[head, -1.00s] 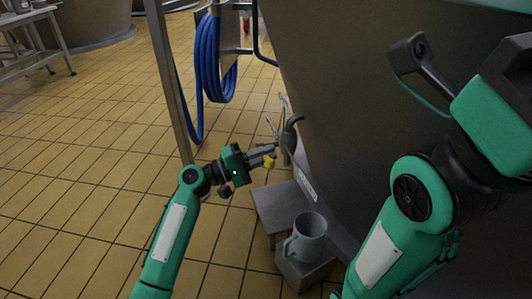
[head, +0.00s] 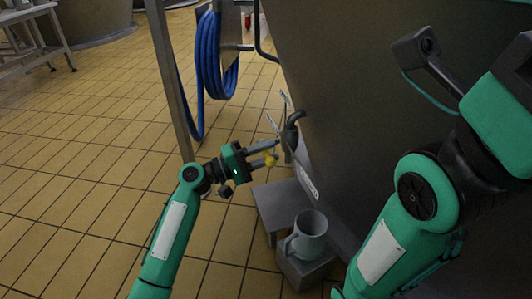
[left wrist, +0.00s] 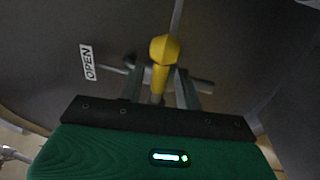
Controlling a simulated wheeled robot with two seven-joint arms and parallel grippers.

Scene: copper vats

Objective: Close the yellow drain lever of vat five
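In the left wrist view the lever (left wrist: 163,50) has a faceted yellow knob and stands between the two fingers of my left gripper (left wrist: 159,82). The fingers are apart, with gaps beside the lever's stem. A white OPEN label (left wrist: 88,62) is on the vat wall to the left. My right arm is in the head view, but its gripper cannot be made out.
A grey jug (head: 310,238) stands on a low block (head: 300,270), beside a low grey step (head: 280,205) under the vat. A blue hose (head: 211,60) hangs by a metal post (head: 170,80). The tiled floor (head: 90,170) at left is clear.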

